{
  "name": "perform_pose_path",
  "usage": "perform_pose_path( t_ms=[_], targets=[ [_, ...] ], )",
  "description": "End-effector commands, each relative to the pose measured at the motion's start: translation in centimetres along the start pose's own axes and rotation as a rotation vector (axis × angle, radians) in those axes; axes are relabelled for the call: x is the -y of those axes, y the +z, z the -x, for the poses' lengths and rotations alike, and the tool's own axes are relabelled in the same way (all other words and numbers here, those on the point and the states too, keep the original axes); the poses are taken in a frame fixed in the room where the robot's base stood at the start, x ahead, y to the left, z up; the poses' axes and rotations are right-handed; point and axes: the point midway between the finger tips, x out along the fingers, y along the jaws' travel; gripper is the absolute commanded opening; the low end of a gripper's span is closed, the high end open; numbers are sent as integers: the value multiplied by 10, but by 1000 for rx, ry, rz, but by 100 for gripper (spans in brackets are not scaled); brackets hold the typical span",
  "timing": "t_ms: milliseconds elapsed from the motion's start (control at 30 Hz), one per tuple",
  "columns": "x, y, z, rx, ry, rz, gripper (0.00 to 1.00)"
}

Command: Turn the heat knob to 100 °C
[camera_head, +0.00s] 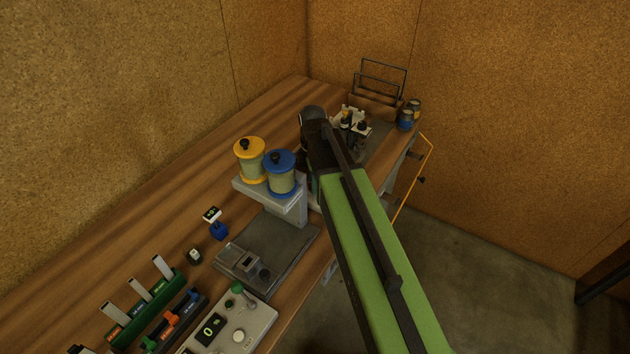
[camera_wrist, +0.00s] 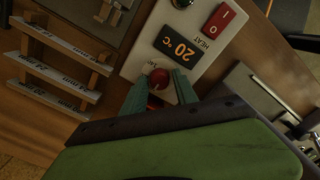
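In the wrist view a pale control panel (camera_wrist: 157,32) carries an orange display (camera_wrist: 180,45) reading 20 °C, upside down, with the word HEAT beside it. A dark red round part (camera_wrist: 159,77) sits on the panel below the display; I cannot tell whether it is the heat knob or a lamp. My gripper (camera_wrist: 160,82) has its two teal fingers apart, one on each side of this red part, with gaps showing. An orange-red piece shows between the fingers, partly hidden. In the head view my arm hides the gripper and this panel.
A red I/O switch (camera_wrist: 222,22) is beside the display. A slatted wooden rack (camera_wrist: 58,62) stands left of the panel. In the head view, yellow (camera_head: 249,163) and blue (camera_head: 281,177) lidded jars stand near my arm, and another control box (camera_head: 235,318) is in front.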

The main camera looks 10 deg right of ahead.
Motion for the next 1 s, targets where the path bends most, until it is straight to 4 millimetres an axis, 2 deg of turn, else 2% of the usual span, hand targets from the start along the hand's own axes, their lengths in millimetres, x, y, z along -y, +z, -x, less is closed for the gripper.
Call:
perform_pose_path(
  t_ms=[167,267,900,1000],
  targets=[
    [0,0,7,0,1,0,35],
    [0,0,18,0,1,0,35],
    [0,0,157,0,0,0,35],
    [0,0,171,0,0,0,35]
  ],
)
